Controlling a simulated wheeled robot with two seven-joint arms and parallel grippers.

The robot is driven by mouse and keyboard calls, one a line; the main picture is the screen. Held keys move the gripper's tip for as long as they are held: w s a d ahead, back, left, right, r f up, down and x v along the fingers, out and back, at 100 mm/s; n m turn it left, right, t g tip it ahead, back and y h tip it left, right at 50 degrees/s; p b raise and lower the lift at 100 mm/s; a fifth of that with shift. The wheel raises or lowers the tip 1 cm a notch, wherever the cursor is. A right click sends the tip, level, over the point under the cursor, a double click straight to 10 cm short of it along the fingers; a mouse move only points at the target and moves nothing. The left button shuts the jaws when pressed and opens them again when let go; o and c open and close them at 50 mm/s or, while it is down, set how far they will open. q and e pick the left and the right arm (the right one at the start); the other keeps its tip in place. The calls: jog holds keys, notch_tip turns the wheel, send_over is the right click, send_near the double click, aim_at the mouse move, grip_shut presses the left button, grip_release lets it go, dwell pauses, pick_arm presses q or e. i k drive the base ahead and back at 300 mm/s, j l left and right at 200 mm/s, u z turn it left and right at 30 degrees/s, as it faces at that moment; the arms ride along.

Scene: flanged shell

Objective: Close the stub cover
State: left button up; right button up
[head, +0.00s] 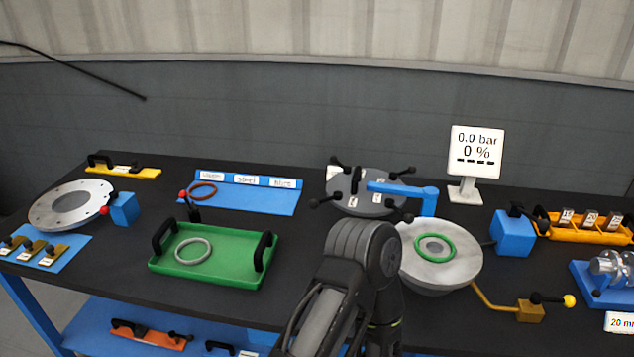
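The stub cover (350,203) is a grey disc with several black-knobbed handles around its rim, at the back centre. A blue swing arm (403,189) reaches over it from the right. The stub (467,266) is a pale round flange in front and to the right of the cover, with a green ring (450,246) on its face around the bore. The cover is swung aside, off the stub. One of my dark arms rises from the bottom centre and overlaps the stub's left edge. Neither gripper shows, so I cannot see what they hold.
A green tray (225,272) with a pale ring stands left of my arm. A blue mat with a brown ring (203,190) lies behind it. A display (476,150) reads 0.0 bar, 0 %. A blue block (513,233) and yellow-knobbed lever (552,299) stand right of the stub.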

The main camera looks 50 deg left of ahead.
aim_at(366, 192)
jog(key=j+u, duration=0.15)
jog(key=u, duration=1.1)
jog(key=z, duration=0.15)
